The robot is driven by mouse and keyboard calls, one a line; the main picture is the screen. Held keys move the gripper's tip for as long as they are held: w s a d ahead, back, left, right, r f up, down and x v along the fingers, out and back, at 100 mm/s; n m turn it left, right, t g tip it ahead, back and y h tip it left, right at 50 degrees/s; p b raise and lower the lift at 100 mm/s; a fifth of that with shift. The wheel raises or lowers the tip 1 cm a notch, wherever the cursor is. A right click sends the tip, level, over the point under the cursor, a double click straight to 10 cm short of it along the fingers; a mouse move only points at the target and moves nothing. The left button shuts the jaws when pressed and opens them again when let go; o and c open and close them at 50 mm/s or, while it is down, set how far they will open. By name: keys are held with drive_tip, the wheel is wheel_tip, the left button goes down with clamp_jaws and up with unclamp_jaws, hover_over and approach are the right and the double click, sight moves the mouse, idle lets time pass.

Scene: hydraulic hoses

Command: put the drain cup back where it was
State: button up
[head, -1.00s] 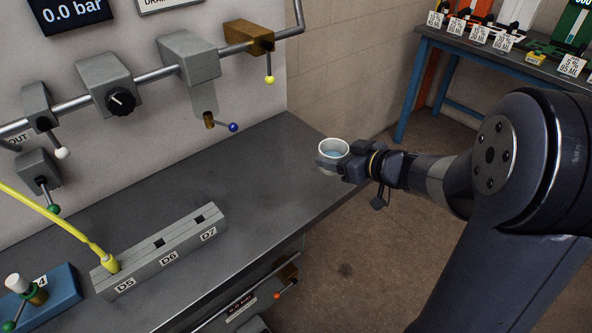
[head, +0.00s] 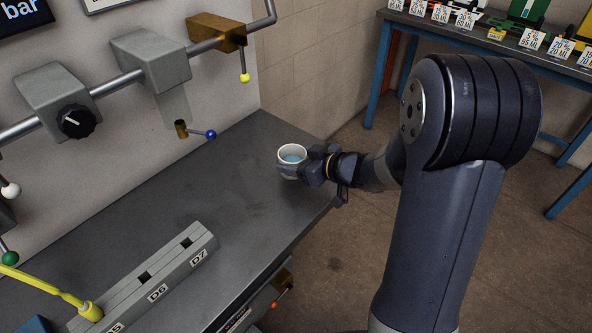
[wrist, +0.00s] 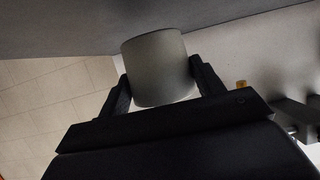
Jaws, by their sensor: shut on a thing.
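The drain cup (head: 291,154) is white with bluish liquid inside, and it is upright in the head view. My gripper (head: 290,171) is shut on it, coming from the right. The cup is at the right part of the grey bench top (head: 215,165), close to its right edge; I cannot tell whether it touches the bench. In the wrist view the cup (wrist: 158,66) shows as a grey cylinder between the two dark fingers (wrist: 160,88). The drain outlet with the blue-knobbed valve (head: 182,129) is left of the cup, on the panel side.
A grey block with sockets D6 and D7 (head: 160,278) lies on the bench at the front left, with a yellow hose (head: 45,287) plugged into it. Pipes and valves run along the panel. A blue-legged table (head: 377,80) stands at the back right. The bench middle is clear.

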drive_tip(key=shift+f, duration=1.4)
drive_tip(key=shift+f+b, duration=0.2)
drive_tip(key=shift+b, duration=0.15)
drive_tip(key=o, duration=1.1)
drive_tip(key=shift+c, duration=0.2)
